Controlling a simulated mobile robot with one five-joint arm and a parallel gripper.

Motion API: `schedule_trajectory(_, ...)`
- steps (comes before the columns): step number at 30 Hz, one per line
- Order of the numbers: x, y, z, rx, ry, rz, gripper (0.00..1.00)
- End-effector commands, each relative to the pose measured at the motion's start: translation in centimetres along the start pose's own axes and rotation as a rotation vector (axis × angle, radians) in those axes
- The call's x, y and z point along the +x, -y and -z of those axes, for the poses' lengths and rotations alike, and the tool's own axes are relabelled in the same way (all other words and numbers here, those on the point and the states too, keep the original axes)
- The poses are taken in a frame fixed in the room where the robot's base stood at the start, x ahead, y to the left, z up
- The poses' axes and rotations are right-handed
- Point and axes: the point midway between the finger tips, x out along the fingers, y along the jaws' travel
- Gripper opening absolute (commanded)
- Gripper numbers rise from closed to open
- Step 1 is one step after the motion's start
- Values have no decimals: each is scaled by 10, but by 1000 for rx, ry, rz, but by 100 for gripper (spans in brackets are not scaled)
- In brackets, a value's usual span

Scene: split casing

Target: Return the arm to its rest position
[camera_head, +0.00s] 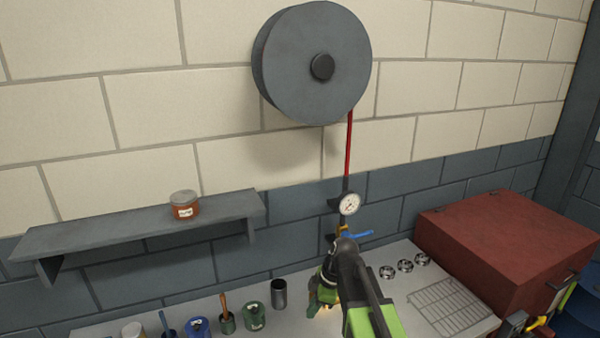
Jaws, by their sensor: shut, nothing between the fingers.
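My arm reaches up from the bottom edge of the head view, with black links and bright green parts. My gripper (322,300) is at its far end, pointing down over the pale bench top. The fingers are small and partly hidden by my own wrist. They are shut with nothing seen between them. A warm glow shows on the bench just under them.
A grey metal cup (279,294) and several paint cans, one green (254,317), stand left of my gripper. A gauge (349,204) hangs below the wall reel (312,64). A red box (505,245) and wire rack (450,306) are right. A shelf (130,232) holds a jar (184,206).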

Motion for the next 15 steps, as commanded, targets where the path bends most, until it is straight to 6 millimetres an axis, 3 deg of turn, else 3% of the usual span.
schedule_trajectory(8, 24, 2, -28, 26, 5, -9, 0)
schedule_trajectory(12, 40, 12, -56, 72, 40, -17, 0)
schedule_trajectory(15, 51, 24, -82, 211, 87, -27, 0)
